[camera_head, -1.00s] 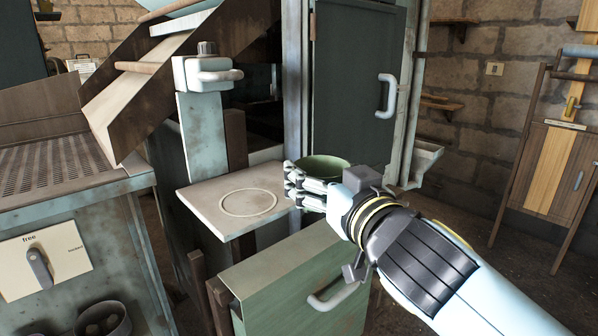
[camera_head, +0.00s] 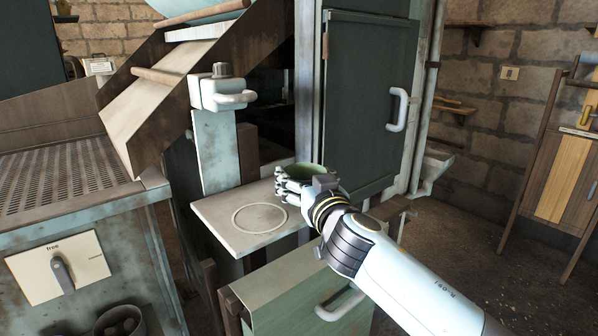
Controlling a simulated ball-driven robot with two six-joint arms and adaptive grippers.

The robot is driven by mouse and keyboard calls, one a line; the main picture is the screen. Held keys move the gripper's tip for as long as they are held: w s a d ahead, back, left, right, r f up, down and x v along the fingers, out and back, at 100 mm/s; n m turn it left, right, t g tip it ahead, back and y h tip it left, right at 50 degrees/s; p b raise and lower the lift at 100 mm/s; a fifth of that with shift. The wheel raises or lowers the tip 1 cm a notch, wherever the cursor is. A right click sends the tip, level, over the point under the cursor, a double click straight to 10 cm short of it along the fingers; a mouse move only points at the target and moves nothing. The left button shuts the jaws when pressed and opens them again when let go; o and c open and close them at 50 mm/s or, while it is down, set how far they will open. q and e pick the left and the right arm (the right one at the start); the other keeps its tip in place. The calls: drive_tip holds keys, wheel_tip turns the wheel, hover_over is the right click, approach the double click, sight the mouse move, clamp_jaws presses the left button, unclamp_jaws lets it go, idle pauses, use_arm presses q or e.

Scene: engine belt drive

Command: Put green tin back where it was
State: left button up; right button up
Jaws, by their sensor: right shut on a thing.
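The green tin (camera_head: 305,169) is in my right gripper (camera_head: 292,183), which is shut on it. Only the tin's green rim and inside show behind the fingers. The gripper and tin are at the right end of a small pale shelf (camera_head: 222,219). A light ring mark (camera_head: 259,218) is on the shelf, to the left of and nearer than the tin; nothing stands on it. I cannot tell whether the tin touches the shelf. My left gripper is not in view.
A green drawer front with a pale handle (camera_head: 338,304) is below the shelf. A pale post with a clamp-like handle (camera_head: 222,95) rises behind the shelf. A dark door (camera_head: 367,100) stands at the back. A bench with a dial panel (camera_head: 60,268) is at left.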

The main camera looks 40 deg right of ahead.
sight(299, 177)
drive_tip(key=x, duration=0.3)
drive_tip(key=shift+r, duration=0.2)
drive_tip(key=shift+w+d+f, duration=0.1)
drive_tip(key=shift+w+f, duration=0.15)
drive_tip(key=shift+f, duration=0.25)
drive_tip(key=shift+w+d+f, duration=0.1)
drive_tip(key=shift+w+f, duration=0.15)
drive_tip(key=shift+f, duration=0.2)
drive_tip(key=shift+s, duration=0.15)
drive_tip(key=shift+f, duration=0.15)
drive_tip(key=o, duration=1.3)
drive_tip(key=shift+c, duration=0.2)
